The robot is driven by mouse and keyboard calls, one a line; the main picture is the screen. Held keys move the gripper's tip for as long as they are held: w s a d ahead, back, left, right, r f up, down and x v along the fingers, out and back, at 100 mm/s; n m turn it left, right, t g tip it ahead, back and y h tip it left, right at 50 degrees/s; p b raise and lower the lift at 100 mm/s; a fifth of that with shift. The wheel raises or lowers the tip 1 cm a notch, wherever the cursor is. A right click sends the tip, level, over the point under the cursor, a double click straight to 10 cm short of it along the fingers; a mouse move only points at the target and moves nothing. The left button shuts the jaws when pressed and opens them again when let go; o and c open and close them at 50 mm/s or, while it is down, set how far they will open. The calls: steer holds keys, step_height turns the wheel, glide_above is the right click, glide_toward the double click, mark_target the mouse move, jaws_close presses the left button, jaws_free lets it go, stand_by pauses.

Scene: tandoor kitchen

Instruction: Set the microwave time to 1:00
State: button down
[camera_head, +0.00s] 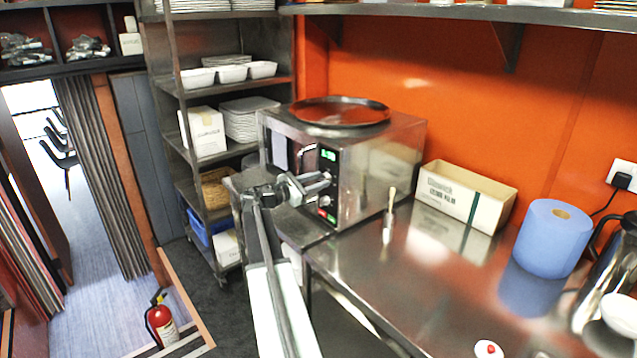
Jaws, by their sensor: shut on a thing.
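The steel microwave (378,165) stands on the counter, with its control panel facing left toward my arm. A small green-lit display (328,155) glows near the top of the panel; its digits are too small to read. My gripper (322,184) is at the middle of the panel, just below the display, and is shut on what appears to be the microwave's knob. The jaws mostly hide the knob. A small red-lit spot (326,215) shows lower on the panel.
A round dark tray (340,111) lies on top of the microwave. On the steel counter to the right are a brush (388,215), a cardboard box (465,195) and a blue paper roll (552,238). A shelf rack (170,120) stands left behind the microwave.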

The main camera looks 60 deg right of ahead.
steer(key=shift+s+f+n, duration=0.15)
steer(key=shift+n, duration=0.95)
steer(key=c, duration=1)
jaws_free()
steer(key=shift+o, duration=0.2)
steer(key=v, duration=0.7)
steer(key=shift+w+a, duration=0.2)
steer(key=shift+a, duration=0.15)
steer(key=shift+w, duration=0.1)
